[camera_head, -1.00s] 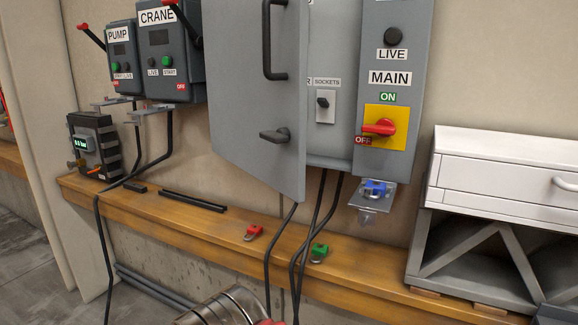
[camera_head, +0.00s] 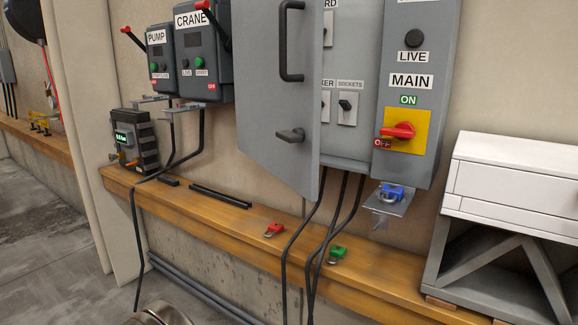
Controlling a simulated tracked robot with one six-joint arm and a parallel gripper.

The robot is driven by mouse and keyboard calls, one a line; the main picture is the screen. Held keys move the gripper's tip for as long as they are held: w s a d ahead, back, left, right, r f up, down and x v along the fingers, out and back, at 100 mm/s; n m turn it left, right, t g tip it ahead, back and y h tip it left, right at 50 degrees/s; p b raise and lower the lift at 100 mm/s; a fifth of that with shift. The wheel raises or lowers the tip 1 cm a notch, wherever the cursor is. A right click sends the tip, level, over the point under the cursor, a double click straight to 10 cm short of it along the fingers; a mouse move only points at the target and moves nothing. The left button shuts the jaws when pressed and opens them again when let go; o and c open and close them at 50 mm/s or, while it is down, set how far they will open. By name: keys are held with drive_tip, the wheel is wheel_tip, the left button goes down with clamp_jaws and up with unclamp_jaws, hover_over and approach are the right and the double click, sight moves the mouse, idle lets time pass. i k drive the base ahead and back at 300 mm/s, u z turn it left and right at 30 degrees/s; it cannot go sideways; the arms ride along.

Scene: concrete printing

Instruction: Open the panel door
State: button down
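The grey panel door (camera_head: 262,100) stands partly open in the head view, swung out from the grey cabinet (camera_head: 350,150). It carries a black vertical pull handle (camera_head: 284,42) and a dark turn latch (camera_head: 290,135) below it. Past its free edge, part of the inside shows, with a switch marked SOCKETS (camera_head: 347,108) and others partly hidden by the door. The red main switch (camera_head: 398,131) sits on a yellow plate to the right, its lever pointing towards OFF. My gripper is not in view.
A wooden ledge (camera_head: 220,207) runs below, holding a red padlock (camera_head: 274,229) and a green padlock (camera_head: 337,254). A blue padlock (camera_head: 391,192) sits on a small bracket. Black cables (camera_head: 318,240) hang under the cabinet.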

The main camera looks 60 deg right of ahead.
sight(277, 47)
drive_tip(key=u, duration=1.6)
drive_tip(key=k, duration=1.05)
drive_tip(key=z, duration=1.75)
